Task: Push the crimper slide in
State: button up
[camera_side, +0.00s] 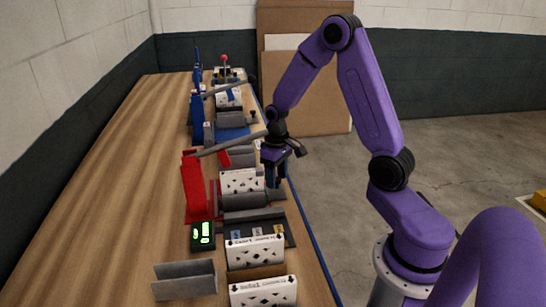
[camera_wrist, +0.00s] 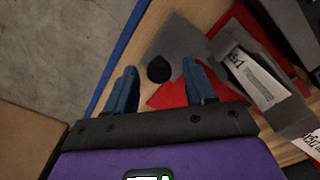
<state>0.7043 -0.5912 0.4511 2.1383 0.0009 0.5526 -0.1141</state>
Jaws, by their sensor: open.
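The red crimper (camera_side: 193,187) stands on the bench in the side view, with a tall red upright and a grey lever. In the wrist view its red base (camera_wrist: 170,97) shows below a grey plate, which looks like the slide (camera_wrist: 178,38). A round black knob (camera_wrist: 159,70) sits at that plate's edge. My gripper (camera_wrist: 159,66) is open, with one blue finger on each side of the knob in the picture. I cannot tell whether either finger touches it. In the side view my gripper (camera_side: 273,180) is low at the bench's right edge, hiding part of the crimper.
White printed boxes (camera_side: 242,181) stand in grey holders along the bench. A blue press (camera_side: 197,118) is farther back. A small display with green digits (camera_side: 203,236) stands near the front. The bench's left side is clear. Open floor (camera_wrist: 60,45) lies beyond the blue bench edge.

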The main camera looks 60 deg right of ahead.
jog(key=w+d, duration=0.7)
jog(key=shift+w+d+r, duration=0.15)
jog(key=shift+r, duration=0.35)
notch_tip(320, 180, up, 21)
jog(key=s+a+r+n, duration=0.1)
jog(key=s+a+n, duration=0.2)
jog(key=s+a, duration=0.4)
jog(key=s+a+r+n, duration=0.1)
jog(key=s+a+n, duration=0.3)
jog(key=a, duration=1.2)
jog(key=shift+s+r, duration=0.4)
jog(key=shift+s, duration=1.6)
jog(key=shift+a, duration=0.1)
